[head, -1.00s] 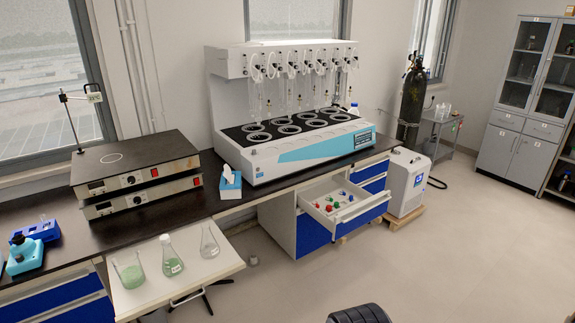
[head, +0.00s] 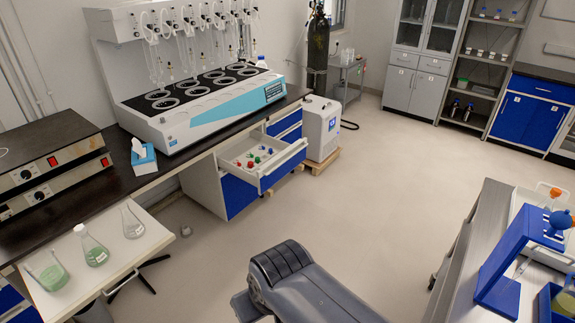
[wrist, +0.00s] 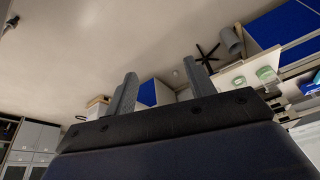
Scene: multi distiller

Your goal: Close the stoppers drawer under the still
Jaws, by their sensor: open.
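The stoppers drawer (head: 284,166) is pulled out of the blue-and-white cabinet under the bench. Several red, green, blue and white stoppers (head: 254,159) lie inside it. The still (head: 190,90) stands on the bench above. In the wrist view, my gripper (wrist: 159,85) shows its two fingers apart with nothing between them. The gripper is well away from the drawer.
A pull-out shelf (head: 75,292) with several flasks juts out at the left. A white chiller unit (head: 321,130) stands on a wooden pallet beyond the drawer. A side bench (head: 467,245) with a blue stand (head: 508,262) is at the right. The floor between is clear.

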